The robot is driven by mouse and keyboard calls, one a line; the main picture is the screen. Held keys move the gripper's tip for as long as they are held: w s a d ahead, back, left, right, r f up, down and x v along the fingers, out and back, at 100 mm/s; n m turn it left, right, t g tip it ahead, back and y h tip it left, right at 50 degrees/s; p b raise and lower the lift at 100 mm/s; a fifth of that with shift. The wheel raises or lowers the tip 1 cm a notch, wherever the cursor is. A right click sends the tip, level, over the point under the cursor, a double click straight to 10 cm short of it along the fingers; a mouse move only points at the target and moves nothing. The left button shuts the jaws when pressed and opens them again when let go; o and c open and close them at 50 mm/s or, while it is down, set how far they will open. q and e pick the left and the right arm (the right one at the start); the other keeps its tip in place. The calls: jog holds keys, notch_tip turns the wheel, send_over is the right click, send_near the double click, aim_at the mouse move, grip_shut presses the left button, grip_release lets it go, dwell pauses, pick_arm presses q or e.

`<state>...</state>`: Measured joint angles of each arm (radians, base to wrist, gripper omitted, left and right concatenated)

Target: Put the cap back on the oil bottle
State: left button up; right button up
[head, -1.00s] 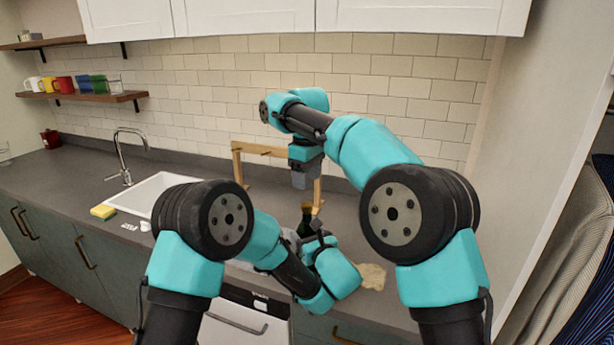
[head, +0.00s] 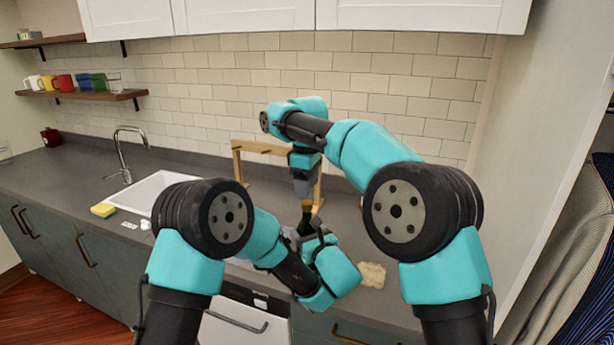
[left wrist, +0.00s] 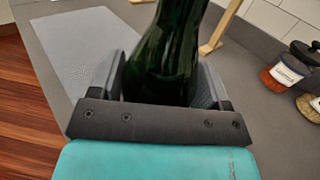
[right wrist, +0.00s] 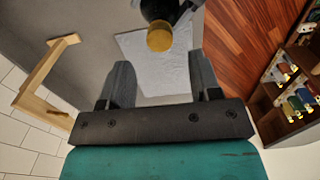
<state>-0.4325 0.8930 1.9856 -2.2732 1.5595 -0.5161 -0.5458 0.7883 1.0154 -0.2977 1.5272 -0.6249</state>
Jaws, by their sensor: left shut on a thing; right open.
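The dark green oil bottle (left wrist: 165,60) stands upright between the fingers of my left gripper (left wrist: 160,82), which is shut on it. In the head view the bottle (head: 306,226) is partly hidden by my left arm. A gold cap (right wrist: 160,38) shows at the top of the bottle in the right wrist view. I cannot tell how tightly it sits. My right gripper (right wrist: 161,75) is open, pointing down, with the cap just beyond and between its fingertips. In the head view the right gripper (head: 302,190) is directly above the bottle top.
A wooden frame (head: 237,160) stands behind the bottle. A pale mat (right wrist: 150,60) lies on the counter. Jars (left wrist: 287,70) stand to the right in the left wrist view. A sponge (head: 103,210) lies beside the sink (head: 150,193). A tan flat item (head: 372,275) lies near the front edge.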

aim_at(307, 203)
jog(key=shift+f, duration=2.7)
jog(key=c, duration=1)
jog(key=shift+m, duration=1)
jog(key=o, duration=1.1)
jog(key=shift+c, duration=0.2)
jog(key=shift+r, duration=0.15)
